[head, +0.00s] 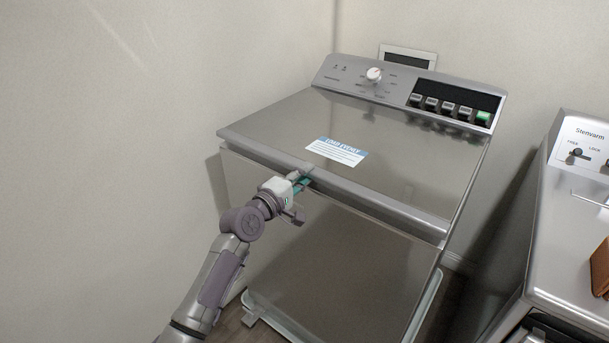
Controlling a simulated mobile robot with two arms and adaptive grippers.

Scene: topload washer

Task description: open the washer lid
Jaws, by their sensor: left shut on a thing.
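The topload washer (339,235) stands in the middle of the head view, with a brushed metal body. Its lid (410,155) is a flat grey panel with a blue and white label and looks down, flush with the top. My left gripper (303,182) is at the lid's front edge, left of the middle, with its fingers shut on that edge. The exact contact is small and partly hidden by the fingers. My right gripper does not show.
The control panel (400,88) with a white knob and several buttons rises behind the lid. A second appliance (575,235) stands at the right, with a brown object (600,268) on it. Walls close in behind and at the left. A narrow gap separates the two machines.

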